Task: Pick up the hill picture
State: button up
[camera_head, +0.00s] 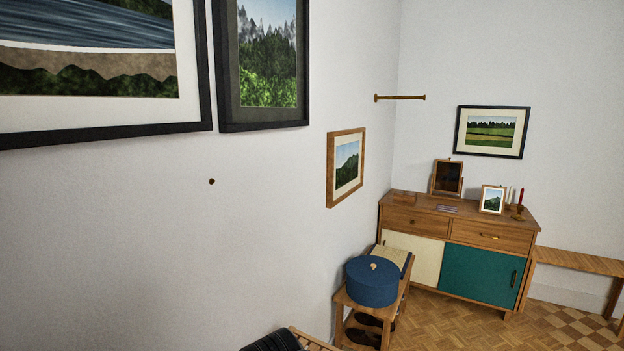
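A wood-framed picture of green hills under a pale sky (347,165) hangs on the left wall, seen at a slant, beyond the large black-framed pictures. A smaller light-framed picture of a hill or mountain (493,200) stands on the sideboard (417,222). I cannot tell for sure which of the two is the hill picture. My gripper is not in view.
A blue round box (372,282) sits on a wooden bench (343,298) against the left wall. The sideboard also holds a dark framed item (447,178) and candles (520,197). A bare peg (212,181) sticks out of the left wall. Parquet floor (450,325) lies open in front.

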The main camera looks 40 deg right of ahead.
aim_at(346, 153)
jog(key=z, duration=1.35)
jog(key=k, duration=0.45)
jog(key=z, duration=1.05)
jog(key=i, duration=3.45)
jog(key=u, duration=2.7)
jog(key=i, duration=0.3)
jog(key=u, duration=0.1)
